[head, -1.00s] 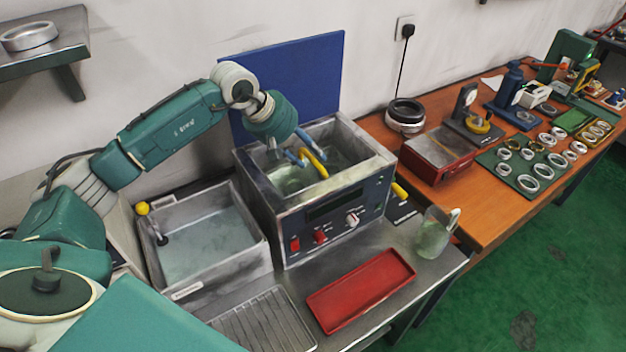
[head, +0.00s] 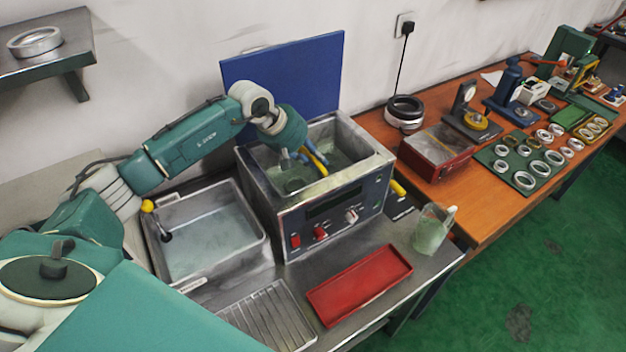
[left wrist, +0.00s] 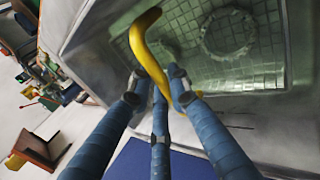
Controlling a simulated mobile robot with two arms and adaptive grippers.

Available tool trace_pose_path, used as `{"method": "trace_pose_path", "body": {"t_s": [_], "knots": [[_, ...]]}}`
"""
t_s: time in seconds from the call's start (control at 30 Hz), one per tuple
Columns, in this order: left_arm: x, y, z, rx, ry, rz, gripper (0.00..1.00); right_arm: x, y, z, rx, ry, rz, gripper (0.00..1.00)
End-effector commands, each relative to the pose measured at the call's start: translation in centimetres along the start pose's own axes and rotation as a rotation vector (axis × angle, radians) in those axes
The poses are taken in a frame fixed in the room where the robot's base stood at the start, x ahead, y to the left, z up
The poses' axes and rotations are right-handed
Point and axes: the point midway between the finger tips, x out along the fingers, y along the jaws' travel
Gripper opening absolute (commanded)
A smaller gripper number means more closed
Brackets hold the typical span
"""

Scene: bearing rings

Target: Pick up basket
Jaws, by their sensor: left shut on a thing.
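The basket is a wire mesh (left wrist: 197,72) inside the grey tank of the cleaning unit; round outlines show in it in the left wrist view. Its curved yellow handle (head: 316,160) stands up inside the tank and also crosses the left wrist view (left wrist: 146,55). My left gripper (head: 302,156) has blue fingers and reaches down into the tank from above. It is shut on the yellow handle, with fingers on both sides of it in the left wrist view (left wrist: 156,88). Much of the basket is hidden by the tank walls. My right gripper is not in view.
The tank's metal walls (head: 268,188) surround the basket, with a blue upright panel (head: 285,75) behind. A water-filled basin (head: 205,245) is left, a wire rack (head: 268,318) and red tray (head: 360,284) in front. A jug (head: 431,230) stands right, before the wooden bench.

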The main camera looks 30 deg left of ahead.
Motion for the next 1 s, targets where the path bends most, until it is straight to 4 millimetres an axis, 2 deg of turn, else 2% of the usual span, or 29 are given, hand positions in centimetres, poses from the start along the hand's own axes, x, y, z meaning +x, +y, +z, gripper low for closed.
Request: {"method": "trace_pose_path", "body": {"t_s": [0.37, 0.57, 0.67, 1.0], "knots": [[-0.4, 0.4, -0.1, 0.001, 0.001, 0.006, 0.0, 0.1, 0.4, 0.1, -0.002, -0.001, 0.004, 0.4], [-2.0, 1.6, -0.1, 0.003, 0.003, 0.01, 0.0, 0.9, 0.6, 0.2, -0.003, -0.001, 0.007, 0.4], [-3.6, 2.7, -0.2, 0.002, 0.005, 0.012, 0.0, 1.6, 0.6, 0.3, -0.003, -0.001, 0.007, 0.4], [-11.6, 8.0, -0.1, 0.002, 0.004, 0.012, 0.0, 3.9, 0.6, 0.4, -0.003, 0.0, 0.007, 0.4]]}}
